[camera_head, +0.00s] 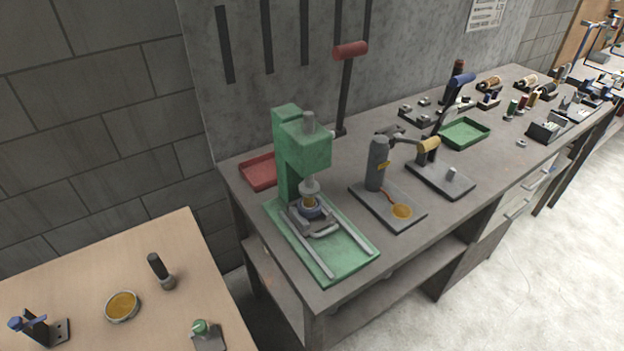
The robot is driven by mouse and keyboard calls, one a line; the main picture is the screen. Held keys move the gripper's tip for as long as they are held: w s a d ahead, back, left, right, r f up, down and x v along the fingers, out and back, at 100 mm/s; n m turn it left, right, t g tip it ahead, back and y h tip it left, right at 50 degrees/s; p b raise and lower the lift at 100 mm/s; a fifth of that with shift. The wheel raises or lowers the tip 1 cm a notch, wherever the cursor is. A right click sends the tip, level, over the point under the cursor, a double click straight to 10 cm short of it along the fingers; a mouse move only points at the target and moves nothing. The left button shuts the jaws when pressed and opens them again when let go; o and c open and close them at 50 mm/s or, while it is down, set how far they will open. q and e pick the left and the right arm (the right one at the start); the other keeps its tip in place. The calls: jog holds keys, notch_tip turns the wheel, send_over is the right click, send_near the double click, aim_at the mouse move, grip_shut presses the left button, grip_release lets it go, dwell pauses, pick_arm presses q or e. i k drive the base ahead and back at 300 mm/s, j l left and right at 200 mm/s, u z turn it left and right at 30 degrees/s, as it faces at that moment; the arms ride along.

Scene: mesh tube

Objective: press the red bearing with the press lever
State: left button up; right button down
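A green press (303,152) stands on a green base plate (353,248) at the near left end of the grey bench. Its dark lever (345,98) stands nearly upright to the right of the press head and ends in a red grip (350,50). Neither of my grippers is in view.
A red tray (258,171) is behind the press. A wooden table (75,279) with small tools is at the lower left.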

aim_at(347, 53)
jog(key=i+l, duration=0.1)
jog(key=l, duration=0.3)
jog(key=i+l, duration=0.1)
jog(key=l, duration=0.3)
jog(key=i+l, duration=0.1)
jog(key=l, duration=0.3)
jog(key=u, duration=1.7)
